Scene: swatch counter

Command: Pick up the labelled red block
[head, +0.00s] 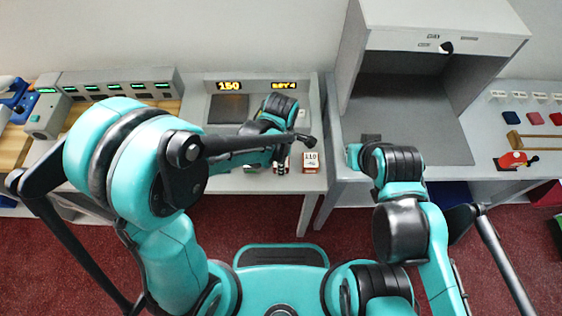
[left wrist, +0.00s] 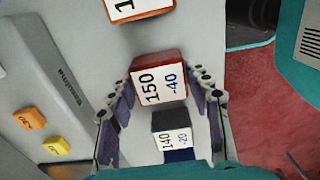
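In the left wrist view, a red block (left wrist: 158,80) with a white label reading "150" and "-40" lies on the grey counter. My left gripper (left wrist: 162,88) is open, with one finger on each side of this block and narrow gaps showing between. A dark block (left wrist: 173,138) labelled "140" and "-20" is nearer the palm. In the head view, my left gripper (head: 281,165) is low at the counter's front edge and mostly hides the red block. My right arm is folded at the right; its fingers cannot be made out.
An orange-red block (head: 311,162) labelled "110" stands right of the left gripper. A lit display (head: 229,86) reads "150". A grey open-fronted booth (head: 415,95) stands at the right.

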